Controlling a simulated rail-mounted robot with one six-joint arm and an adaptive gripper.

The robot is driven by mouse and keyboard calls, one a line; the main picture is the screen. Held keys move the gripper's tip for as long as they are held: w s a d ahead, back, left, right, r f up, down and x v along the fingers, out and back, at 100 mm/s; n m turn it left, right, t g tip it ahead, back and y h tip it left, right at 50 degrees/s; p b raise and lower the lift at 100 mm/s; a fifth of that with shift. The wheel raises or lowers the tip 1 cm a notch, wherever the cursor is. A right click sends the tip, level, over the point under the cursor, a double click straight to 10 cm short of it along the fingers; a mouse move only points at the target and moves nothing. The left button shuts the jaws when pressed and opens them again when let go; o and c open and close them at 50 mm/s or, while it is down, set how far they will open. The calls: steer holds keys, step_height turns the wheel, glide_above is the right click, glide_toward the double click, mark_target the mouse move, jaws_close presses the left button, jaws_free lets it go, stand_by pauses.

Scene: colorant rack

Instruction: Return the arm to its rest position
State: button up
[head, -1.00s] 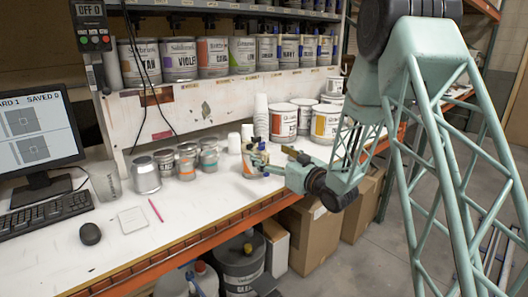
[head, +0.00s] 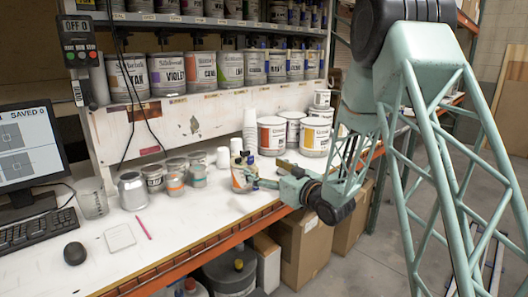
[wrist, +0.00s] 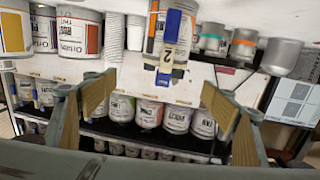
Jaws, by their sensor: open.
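My gripper (head: 257,179) is at the end of my arm, low over the bench's front half. In the wrist view my gripper (wrist: 158,98) has its two tan-padded fingers spread wide, with nothing held between them. A small can (head: 238,183) with an orange band stands on the bench just left of the fingertips, with blue and yellow parts at its top. In the wrist view, a blue-and-white piece marked "2" (wrist: 172,48) hangs at top centre, apart from both fingers. The wrist picture appears upside down. The rest position is not marked in view.
The white bench (head: 190,228) holds small cans (head: 176,181), a white cup stack (head: 250,128) and larger paint tins (head: 271,136). Shelves of tins (head: 201,72) stand behind. A monitor (head: 28,150), keyboard and mouse (head: 74,253) are left. Boxes (head: 304,250) stand below the front edge.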

steer(key=s+d+r+m+g+h, duration=0.1)
steer(key=s+d+r+m+h, duration=0.1)
steer(key=s+d+r+h, duration=0.55)
steer(key=s+d+r+m+g+h, duration=0.2)
steer(key=s+d+r, duration=0.3)
steer(key=s+d, duration=0.7)
steer(key=s+d+f+m+g, duration=0.1)
steer(key=s+m+g, duration=0.2)
steer(key=s, duration=4.2)
steer(key=g+h, duration=0.1)
steer(key=g, duration=0.3)
steer(key=shift+s+d+f+p, duration=0.2)
steer(key=shift+d+p, duration=0.15)
